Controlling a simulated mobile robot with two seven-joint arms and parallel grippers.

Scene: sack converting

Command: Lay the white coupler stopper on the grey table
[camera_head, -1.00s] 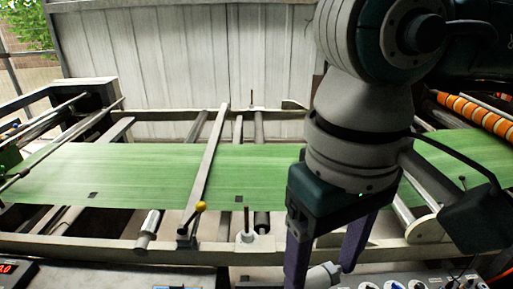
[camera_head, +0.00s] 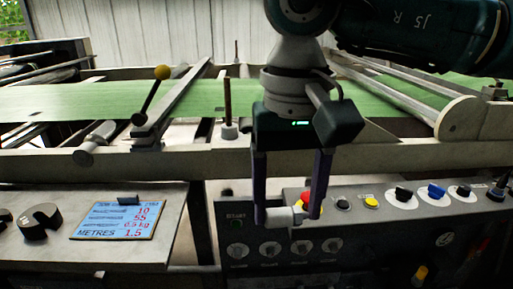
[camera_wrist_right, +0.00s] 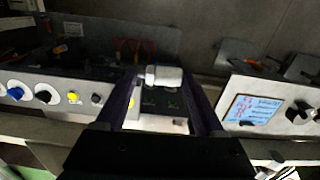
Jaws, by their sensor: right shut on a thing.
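The white coupler stopper (camera_head: 279,217) is a short pale cylinder with a narrower end. My right gripper (camera_head: 288,214) points down and is shut on it, holding it crosswise between the two purple fingers. In the right wrist view the stopper (camera_wrist_right: 168,77) shows between the fingertips. The grey table (camera_head: 172,213) is at the lower left of the head view, left of my right gripper. It also shows at the right of the wrist view (camera_wrist_right: 237,82). My left gripper is not in view.
A control panel (camera_head: 375,235) with knobs and buttons is behind and right of the stopper. A machine rail (camera_head: 400,148) and green web (camera_head: 65,100) run behind.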

